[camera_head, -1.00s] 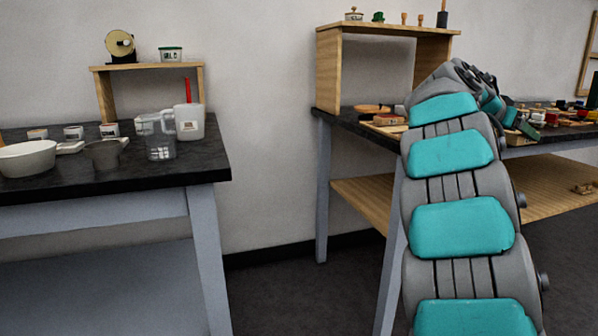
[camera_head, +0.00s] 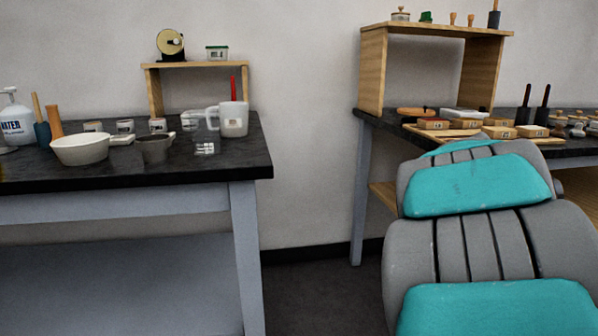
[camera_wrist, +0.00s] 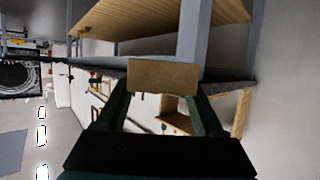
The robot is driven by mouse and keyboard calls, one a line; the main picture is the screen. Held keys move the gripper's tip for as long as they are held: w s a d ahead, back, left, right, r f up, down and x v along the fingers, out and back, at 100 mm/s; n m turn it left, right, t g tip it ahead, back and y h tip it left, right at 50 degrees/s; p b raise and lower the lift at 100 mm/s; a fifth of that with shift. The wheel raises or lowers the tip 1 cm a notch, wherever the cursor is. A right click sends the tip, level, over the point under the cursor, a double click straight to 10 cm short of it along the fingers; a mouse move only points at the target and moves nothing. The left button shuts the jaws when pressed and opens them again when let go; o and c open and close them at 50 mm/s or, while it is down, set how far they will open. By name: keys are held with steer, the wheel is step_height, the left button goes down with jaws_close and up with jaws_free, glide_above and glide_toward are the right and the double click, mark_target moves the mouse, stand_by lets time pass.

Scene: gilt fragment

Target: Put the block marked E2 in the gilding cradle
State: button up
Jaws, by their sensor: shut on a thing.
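My gripper (camera_wrist: 163,92) shows in the wrist view, with its two dark green fingers shut on a plain wooden block (camera_wrist: 163,76). No mark can be read on the block's visible face, so I cannot tell if it is E2. The block is held clear of the tables. In the head view my gripper is hidden and only my grey and teal arm shows at the right. Several wooden blocks with small labels, among them one at the left (camera_head: 433,123), lie on the right table, their labels too small to read. I cannot make out the gilding cradle for sure.
The left dark-topped table (camera_head: 140,175) bears a white bowl (camera_head: 80,150), a dark cup (camera_head: 154,149) and a white jug (camera_head: 234,120). The right table (camera_head: 385,126) carries a wooden shelf (camera_head: 374,70). Open floor (camera_head: 315,285) lies between the tables.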

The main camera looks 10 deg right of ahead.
steer(key=w+a+f+n+t+y, duration=0.1)
steer(key=w+a+f+n+y, duration=0.2)
steer(key=a, duration=0.6)
steer(key=w+a+f+n+t+y, duration=0.1)
steer(key=w+a+f+n+y, duration=0.2)
steer(key=a+f+n+y, duration=0.2)
steer(key=w+a+f+n+t+y, duration=0.1)
steer(key=w+a+f+n+y, duration=0.2)
steer(key=a+f, duration=0.6)
steer(key=shift+w+a+n+y, duration=0.4)
steer(key=shift+a+y, duration=0.5)
steer(key=shift+a, duration=2.25)
steer(key=shift+a+f, duration=0.1)
steer(key=shift+a, duration=0.05)
